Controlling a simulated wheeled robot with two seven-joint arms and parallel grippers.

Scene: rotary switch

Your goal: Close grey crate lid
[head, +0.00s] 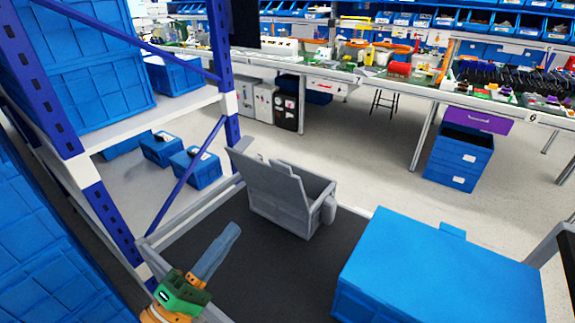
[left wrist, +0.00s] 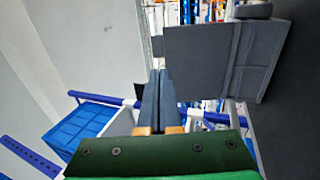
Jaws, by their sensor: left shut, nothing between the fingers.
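The grey crate (head: 322,190) stands on a dark platform (head: 240,265) in the middle of the head view. Its grey lid (head: 272,192) is open, standing up steeply along the crate's left side. My left gripper (head: 234,229) is to the left of the crate and apart from it, with its blue-grey fingers shut and empty, pointing up and to the right. In the left wrist view, the shut fingers (left wrist: 160,76) point up the picture, and the grey lid (left wrist: 198,60) shows close to the right of their tips. My right gripper is not in view.
A large blue crate (head: 440,262) sits at the right on the platform. A blue rack (head: 225,90) with blue bins stands at the left. Workbenches (head: 380,83) run along the back. Bare dark platform surface lies between my left gripper and the blue crate.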

